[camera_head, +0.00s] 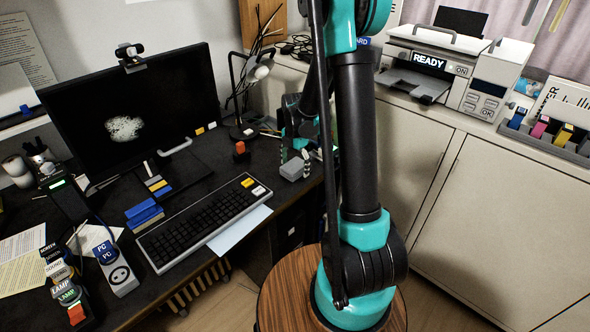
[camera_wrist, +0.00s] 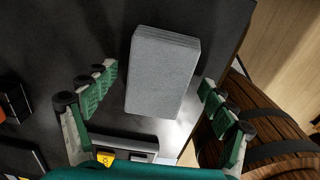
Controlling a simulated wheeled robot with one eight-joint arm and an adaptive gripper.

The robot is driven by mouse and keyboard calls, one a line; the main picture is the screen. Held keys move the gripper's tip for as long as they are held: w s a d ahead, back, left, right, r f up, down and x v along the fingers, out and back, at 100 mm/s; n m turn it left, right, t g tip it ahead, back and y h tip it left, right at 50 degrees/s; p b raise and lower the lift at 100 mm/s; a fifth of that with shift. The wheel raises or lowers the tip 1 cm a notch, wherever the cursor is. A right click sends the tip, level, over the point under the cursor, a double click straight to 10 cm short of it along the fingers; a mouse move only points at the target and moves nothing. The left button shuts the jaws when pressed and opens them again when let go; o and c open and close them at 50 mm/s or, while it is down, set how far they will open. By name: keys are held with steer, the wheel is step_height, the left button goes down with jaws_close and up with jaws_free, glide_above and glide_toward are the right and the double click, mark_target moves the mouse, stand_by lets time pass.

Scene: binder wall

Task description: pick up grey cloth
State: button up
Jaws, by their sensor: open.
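The grey cloth (camera_wrist: 163,72) looks like a thick, folded grey block lying on the dark desk. In the wrist view it lies between the two green-padded fingers of my gripper (camera_wrist: 158,84), with a gap on each side. In the head view the cloth (camera_head: 292,169) is a small pale grey block near the desk's right edge, right of the keyboard. My gripper (camera_head: 295,150) is over it there, partly hidden behind my arm. The fingers are spread and hold nothing. Their exact height above the cloth cannot be told.
The keyboard (camera_head: 200,218) lies close to the left of the cloth. A red-topped block (camera_head: 240,150), a lamp (camera_head: 257,72) and the monitor (camera_head: 135,110) stand behind. The desk edge is close on the right. A white cabinet (camera_head: 500,215) with a printer (camera_head: 440,62) stands at right.

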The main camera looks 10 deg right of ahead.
mark_target(295, 165)
steer(key=c, duration=1.2)
steer(key=shift+r, duration=0.1)
step_height(295, 165, up, 20)
